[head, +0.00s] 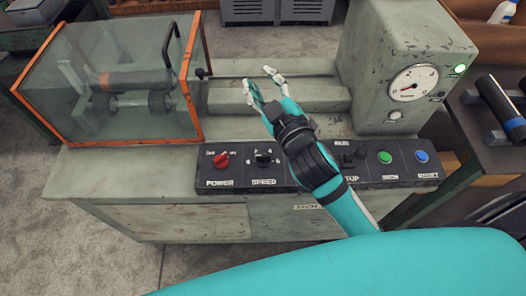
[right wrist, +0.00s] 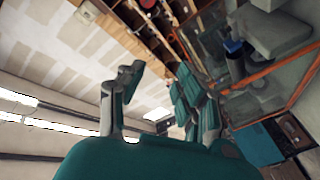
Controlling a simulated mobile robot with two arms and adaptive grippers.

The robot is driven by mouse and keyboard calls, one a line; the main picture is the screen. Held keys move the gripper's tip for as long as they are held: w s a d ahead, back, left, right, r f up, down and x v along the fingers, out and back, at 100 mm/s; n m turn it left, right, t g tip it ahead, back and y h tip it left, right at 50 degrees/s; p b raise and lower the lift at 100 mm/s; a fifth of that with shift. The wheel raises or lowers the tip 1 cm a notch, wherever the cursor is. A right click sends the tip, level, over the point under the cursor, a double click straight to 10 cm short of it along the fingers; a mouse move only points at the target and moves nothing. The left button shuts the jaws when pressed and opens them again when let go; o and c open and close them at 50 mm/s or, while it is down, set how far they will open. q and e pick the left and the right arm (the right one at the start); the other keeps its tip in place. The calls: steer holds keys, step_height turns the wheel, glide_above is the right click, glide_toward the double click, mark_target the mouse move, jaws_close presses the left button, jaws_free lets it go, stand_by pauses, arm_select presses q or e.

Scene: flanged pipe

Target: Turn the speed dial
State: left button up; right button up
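The speed dial (head: 263,158) is a small black knob on the dark control panel, above the word SPEED. My right gripper (head: 259,77) is open and empty, over the machine bed behind the panel and beyond the speed dial. Its fingers point away from the dial. In the right wrist view my right gripper (right wrist: 160,72) shows its fingers spread apart with nothing between them. My right forearm crosses the panel just right of the dial, which stays visible. My left gripper is not in view.
The red power knob (head: 221,159) is just left of the dial. Green (head: 385,157) and blue (head: 421,156) buttons sit at the panel's right. An orange-edged clear guard (head: 120,80) stands at the left, and a gauge (head: 413,82) is on the housing at the right.

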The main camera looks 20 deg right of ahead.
steer(key=s+a+r+n+g+y, duration=0.2)
steer(key=s+a+r+n+y, duration=0.1)
steer(key=a+r+n+y, duration=0.55)
steer(key=s+a+r+n+g+y, duration=0.2)
steer(key=a+r+n+y, duration=0.45)
steer(key=n+y, duration=0.45)
steer(key=s+a+f+n+g, duration=0.2)
steer(key=s+a+n+g, duration=0.5)
steer(key=n+g, duration=0.75)
steer(key=n+h, duration=0.8)
steer(key=h, duration=1.4)
glide_toward(263, 155)
steer(key=shift+y, duration=0.25)
steer(key=f+p, duration=0.1)
steer(key=f, duration=0.2)
steer(key=f+p, duration=0.1)
steer(key=f, duration=0.2)
steer(key=f+p, duration=0.1)
steer(key=f, duration=0.2)
steer(key=shift+s+d+f, duration=0.1)
steer(key=shift+s+d, duration=0.1)
steer(key=shift+d, duration=0.05)
